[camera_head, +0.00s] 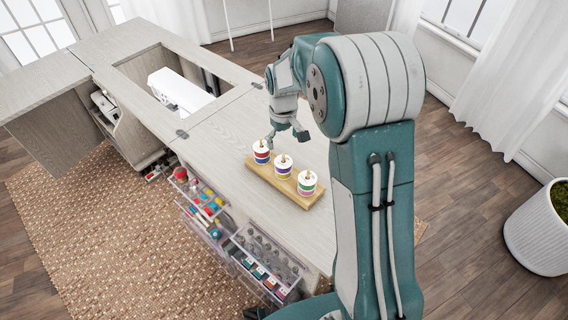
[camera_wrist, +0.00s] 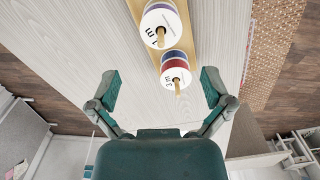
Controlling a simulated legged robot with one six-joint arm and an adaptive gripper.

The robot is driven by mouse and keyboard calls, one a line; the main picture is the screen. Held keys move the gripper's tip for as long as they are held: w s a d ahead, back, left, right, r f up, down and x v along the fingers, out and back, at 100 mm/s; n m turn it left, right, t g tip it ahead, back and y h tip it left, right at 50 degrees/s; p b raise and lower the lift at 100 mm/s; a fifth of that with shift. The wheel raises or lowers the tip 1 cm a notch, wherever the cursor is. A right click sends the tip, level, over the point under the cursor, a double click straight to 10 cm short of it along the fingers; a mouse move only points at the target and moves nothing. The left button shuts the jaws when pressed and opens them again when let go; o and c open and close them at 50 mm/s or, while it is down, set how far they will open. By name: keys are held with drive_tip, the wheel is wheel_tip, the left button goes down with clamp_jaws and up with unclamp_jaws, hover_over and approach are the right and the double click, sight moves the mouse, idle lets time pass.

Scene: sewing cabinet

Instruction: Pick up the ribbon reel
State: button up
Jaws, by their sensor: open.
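Three ribbon reels with white tops stand in a row on pegs of a wooden stand (camera_head: 285,182). The left reel (camera_head: 261,153) has red and blue bands, the middle reel (camera_head: 283,166) purple and yellow, the right reel (camera_head: 307,184) green and pink. My gripper (camera_head: 286,138) is open and empty, close to the left end of the row. In the wrist view, my gripper's (camera_wrist: 161,88) fingers are spread wide. The red-and-blue reel (camera_wrist: 174,65) lies just beyond the fingertips, slightly right of centre, apart from both.
The stand rests on a pale wood cabinet top (camera_head: 215,135). A white sewing machine (camera_head: 180,90) sits in its opening. Clear drawers (camera_head: 265,262) with sewing supplies are open at the front side. A woven rug (camera_head: 110,245) and a white plant pot (camera_head: 535,232) are on the floor.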

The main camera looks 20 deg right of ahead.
sight(283, 162)
wheel_tip(283, 162, down, 9)
drive_tip(key=shift+f, duration=0.1)
drive_tip(key=shift+a, duration=0.1)
drive_tip(key=c, duration=0.9)
drive_tip(key=shift+o, duration=0.2)
